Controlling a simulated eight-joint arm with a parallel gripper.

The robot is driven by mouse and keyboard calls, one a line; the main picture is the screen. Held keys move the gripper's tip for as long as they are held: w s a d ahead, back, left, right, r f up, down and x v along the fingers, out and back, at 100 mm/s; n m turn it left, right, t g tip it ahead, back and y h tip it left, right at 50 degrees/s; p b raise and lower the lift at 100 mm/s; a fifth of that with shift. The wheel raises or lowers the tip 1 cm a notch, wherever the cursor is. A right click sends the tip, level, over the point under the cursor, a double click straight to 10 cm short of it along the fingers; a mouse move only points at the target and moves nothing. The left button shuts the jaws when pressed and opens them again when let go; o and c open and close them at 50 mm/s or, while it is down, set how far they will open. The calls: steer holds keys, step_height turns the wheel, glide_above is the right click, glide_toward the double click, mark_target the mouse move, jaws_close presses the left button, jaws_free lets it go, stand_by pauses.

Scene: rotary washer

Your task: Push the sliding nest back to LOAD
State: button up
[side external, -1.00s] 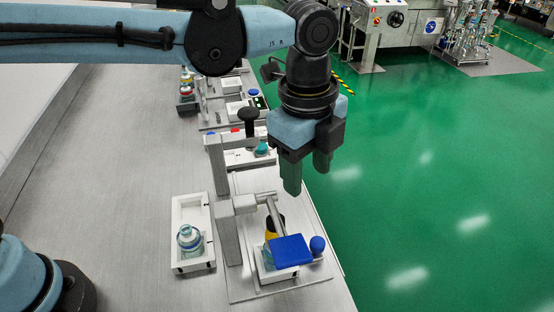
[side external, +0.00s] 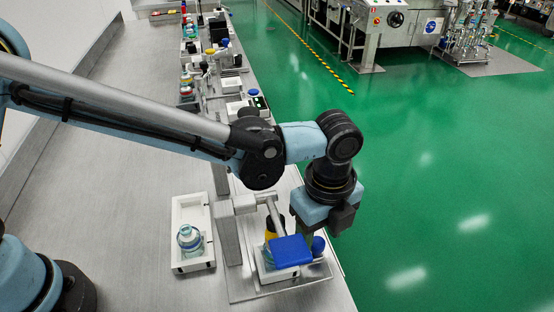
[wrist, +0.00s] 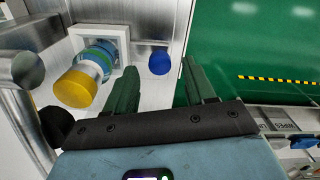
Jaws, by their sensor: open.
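The sliding nest (side external: 263,275) is a white block on a grey base plate at the front of the station, under a blue plate (side external: 291,251). Its round blue knob (side external: 318,244) is at the right. In the wrist view the white nest (wrist: 124,38) holds a bottle with a yellow cap (wrist: 75,88). My gripper (side external: 311,232) is low beside the knob, its fingers partly hidden behind the blue plate and knob. In the wrist view the knob (wrist: 159,61) appears between the open fingertips of my gripper (wrist: 160,66); contact cannot be told.
A white tray (side external: 179,265) with a clear bottle (side external: 190,240) stands left of the grey post. A metal arm (side external: 270,212) overhangs the nest. More stations line the bench behind. The green floor (side external: 440,190) lies open to the right.

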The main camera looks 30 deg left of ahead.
steer(key=shift+f, duration=0.8)
jaws_close()
